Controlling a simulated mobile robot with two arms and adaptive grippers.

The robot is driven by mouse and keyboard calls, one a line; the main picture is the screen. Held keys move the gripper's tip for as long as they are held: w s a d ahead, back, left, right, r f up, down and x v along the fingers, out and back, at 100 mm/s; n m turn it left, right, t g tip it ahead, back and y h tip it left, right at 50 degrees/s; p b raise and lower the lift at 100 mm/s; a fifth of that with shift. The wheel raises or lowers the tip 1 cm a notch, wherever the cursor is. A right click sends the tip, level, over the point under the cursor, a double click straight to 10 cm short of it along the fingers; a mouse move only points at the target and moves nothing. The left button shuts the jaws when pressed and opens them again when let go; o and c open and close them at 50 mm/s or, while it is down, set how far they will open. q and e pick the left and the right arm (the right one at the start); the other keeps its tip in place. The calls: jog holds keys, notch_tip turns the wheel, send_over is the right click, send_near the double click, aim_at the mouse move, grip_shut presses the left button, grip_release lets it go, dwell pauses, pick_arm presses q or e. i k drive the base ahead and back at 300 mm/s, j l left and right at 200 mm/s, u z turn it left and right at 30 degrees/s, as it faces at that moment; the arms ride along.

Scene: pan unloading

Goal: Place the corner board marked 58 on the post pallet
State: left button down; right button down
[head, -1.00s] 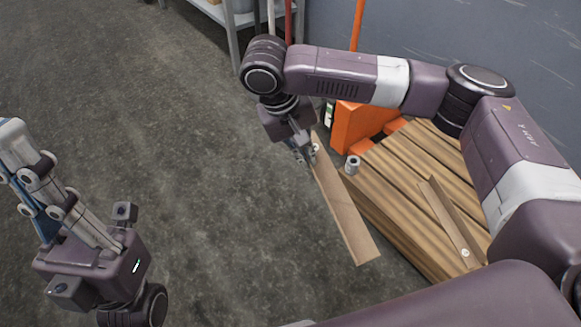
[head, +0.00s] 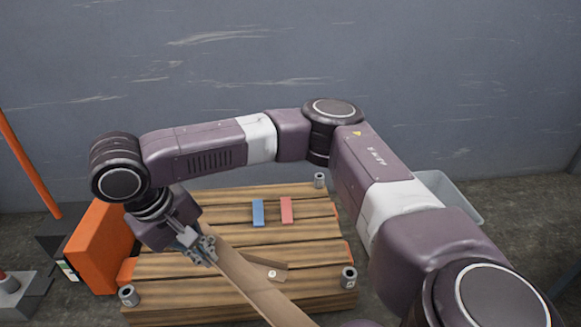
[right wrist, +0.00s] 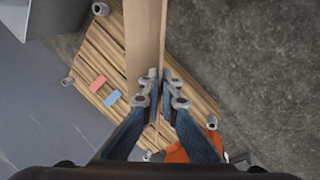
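My right gripper (head: 203,250) is shut on a long tan corner board (head: 262,290). The board runs from the fingers toward the bottom of the head view, across the near part of the post pallet (head: 180,265). In the right wrist view the fingers (right wrist: 160,92) pinch the board (right wrist: 145,40) over the pallet (right wrist: 95,55). I cannot read any number on it. Another, shorter-looking board (head: 280,266) with a pale round mark lies on the pallet, partly hidden behind the held one. Grey posts stand at the pallet's corners, such as the right one (head: 349,277). My left gripper is out of view.
A blue block (head: 258,212) and a red block (head: 286,210) lie on the pallet's far half. An orange pallet jack (head: 98,245) stands at its left. A grey bin (head: 450,195) is at the right by the wall. Much of the pallet's far half is clear.

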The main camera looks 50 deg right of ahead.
aim_at(241, 238)
jog(key=i+z, duration=0.4)
jog(key=i, duration=0.15)
jog(key=i+j+z, duration=0.25)
jog(key=i+z, duration=0.2)
jog(key=i+j, duration=0.15)
jog(key=i, duration=0.2)
